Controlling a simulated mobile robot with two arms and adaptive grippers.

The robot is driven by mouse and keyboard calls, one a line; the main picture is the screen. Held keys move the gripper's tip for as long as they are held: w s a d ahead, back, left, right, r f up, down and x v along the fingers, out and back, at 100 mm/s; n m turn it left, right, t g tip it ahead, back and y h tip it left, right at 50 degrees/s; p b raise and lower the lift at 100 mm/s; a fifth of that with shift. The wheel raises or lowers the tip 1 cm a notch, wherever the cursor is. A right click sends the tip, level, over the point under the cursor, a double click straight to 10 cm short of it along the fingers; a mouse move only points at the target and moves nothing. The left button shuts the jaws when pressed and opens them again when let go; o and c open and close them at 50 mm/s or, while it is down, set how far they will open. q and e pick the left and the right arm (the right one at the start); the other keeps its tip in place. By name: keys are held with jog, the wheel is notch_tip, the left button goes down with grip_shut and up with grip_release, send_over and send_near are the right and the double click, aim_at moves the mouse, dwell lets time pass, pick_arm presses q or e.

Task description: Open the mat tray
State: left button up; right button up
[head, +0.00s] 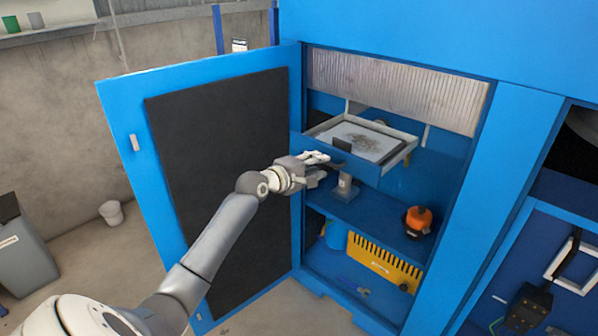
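The mat tray (392,162) is a shallow drawer with pale side walls and a blue front, in the upper part of the open blue cabinet. It sticks out from the cabinet, and a grey mat (375,144) with dark debris lies in it. My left gripper (322,168) is just left of and below the handle, in front of the tray's blue front. Its two fingers look apart, with nothing seen between them; I see no clear grip on the handle. My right gripper is out of view.
The cabinet door (125,120) stands open at left, behind my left arm. Below the tray are a grey stand (345,187), an orange object (418,219) on the shelf and a yellow slotted unit (370,257).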

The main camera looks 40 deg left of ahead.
pick_arm(q)
jog(key=v, duration=0.9)
notch_tip(320, 180, down, 25)
jog(key=s+a+m+g+y+b, duration=0.1)
jog(key=s+m+g+y+b, duration=0.1)
jog(key=s+g, duration=0.15)
jog(key=s+d+f+m+g, duration=0.15)
jog(key=s+f, duration=0.25)
jog(key=f, duration=0.5)
jog(key=s+d+f+m+g, duration=0.1)
jog(key=s+f+m+g, duration=0.15)
jog(key=f, duration=0.55)
jog(key=s+d+f+m+g+b, duration=0.15)
jog(key=s+d+f+m, duration=0.35)
jog(key=s+f, duration=0.8)
jog(key=s+d+f+m+g+b, duration=0.1)
jog(key=s+d+f+m+g, duration=0.25)
jog(key=s+d+f, duration=0.65)
jog(key=s+d+f+m+g, duration=0.1)
jog(key=s+f+m, duration=0.1)
jog(key=s, duration=0.6)
jog(key=s+d+f+m+g+h+b, duration=0.1)
jog(key=s+d+f+m, duration=0.1)
jog(key=s, duration=0.7)
jog(key=shift+s+d+f+m, duration=0.3)
jog(key=shift+f+m, duration=0.35)
jog(key=shift+f, duration=0.3)
